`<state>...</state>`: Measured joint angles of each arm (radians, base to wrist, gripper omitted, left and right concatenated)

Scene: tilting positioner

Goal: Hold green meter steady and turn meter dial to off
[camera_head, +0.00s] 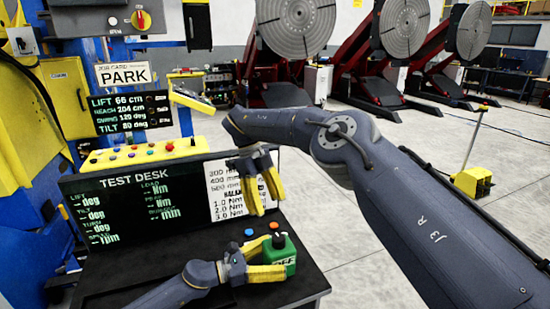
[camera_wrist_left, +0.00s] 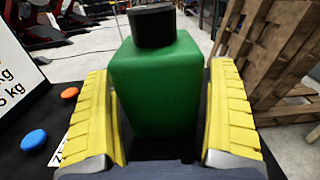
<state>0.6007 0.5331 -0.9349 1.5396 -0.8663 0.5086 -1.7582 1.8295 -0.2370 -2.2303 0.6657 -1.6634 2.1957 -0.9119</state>
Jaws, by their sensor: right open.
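The green meter (camera_head: 291,250) stands upright near the right part of the black desk top. Its black dial (camera_head: 279,240) is on top, and light lettering that seems to read OFF shows on its side, partly covered. The meter (camera_wrist_left: 155,85) and dial (camera_wrist_left: 152,27) fill the middle of the left wrist view; the dial's setting cannot be read. My left gripper (camera_head: 268,264) has one yellow finger on each side of the meter, close against its sides. My right gripper (camera_head: 268,205) is open and empty, fingers pointing down, above and slightly left of the dial.
Orange (camera_head: 274,225) and blue (camera_head: 248,232) buttons lie behind the meter. The TEST DESK display (camera_head: 130,205) and a white mass chart (camera_head: 235,185) stand at the back of the desk. Wooden pallets (camera_wrist_left: 285,60) show at right in the left wrist view.

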